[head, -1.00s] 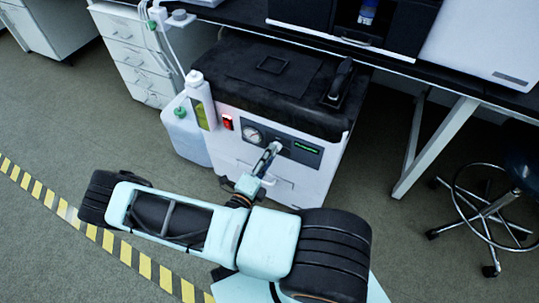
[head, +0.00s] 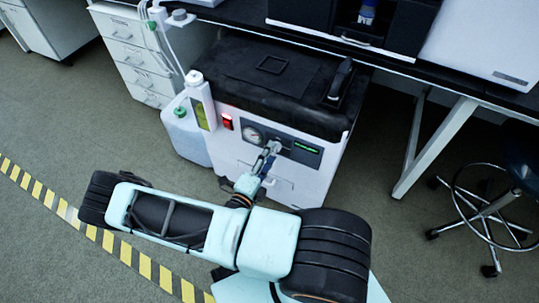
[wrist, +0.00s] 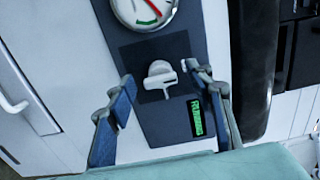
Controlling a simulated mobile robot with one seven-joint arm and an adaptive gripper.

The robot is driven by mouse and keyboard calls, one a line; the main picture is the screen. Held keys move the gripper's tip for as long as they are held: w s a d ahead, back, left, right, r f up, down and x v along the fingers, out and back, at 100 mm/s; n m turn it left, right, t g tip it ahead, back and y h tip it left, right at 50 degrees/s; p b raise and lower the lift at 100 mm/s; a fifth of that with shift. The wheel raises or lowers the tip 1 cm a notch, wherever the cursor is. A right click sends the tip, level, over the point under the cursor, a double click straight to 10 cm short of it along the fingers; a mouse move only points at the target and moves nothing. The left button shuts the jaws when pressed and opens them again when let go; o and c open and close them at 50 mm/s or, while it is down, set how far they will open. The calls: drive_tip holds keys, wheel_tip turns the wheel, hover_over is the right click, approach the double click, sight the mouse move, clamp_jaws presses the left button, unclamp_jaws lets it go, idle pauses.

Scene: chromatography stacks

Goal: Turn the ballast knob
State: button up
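The ballast knob (wrist: 160,80) is a pale grey-white knob with a bar-like grip on a dark square plate of the pump's front panel. My gripper (wrist: 159,76) is open in the wrist view, with one blue-padded finger to the left of the knob and the other to its right. The right fingertip looks very close to the knob; whether it touches I cannot tell. In the head view my gripper (head: 267,152) is at the panel and largely hides the knob.
The white pump cabinet (head: 233,166) with a black top stands under the bench. A pressure gauge (wrist: 145,10) and green display (wrist: 195,118) flank the knob. A red switch (head: 227,122) and plastic bottle (head: 184,137) are left. A stool (head: 492,215) stands right.

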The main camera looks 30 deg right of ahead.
drive_tip(key=o, duration=0.3)
wheel_tip(320, 180, up, 9)
drive_tip(key=shift+r, duration=0.4)
drive_tip(key=c, duration=0.3)
drive_tip(key=shift+r, duration=0.25)
drive_tip(key=shift+f, duration=0.1)
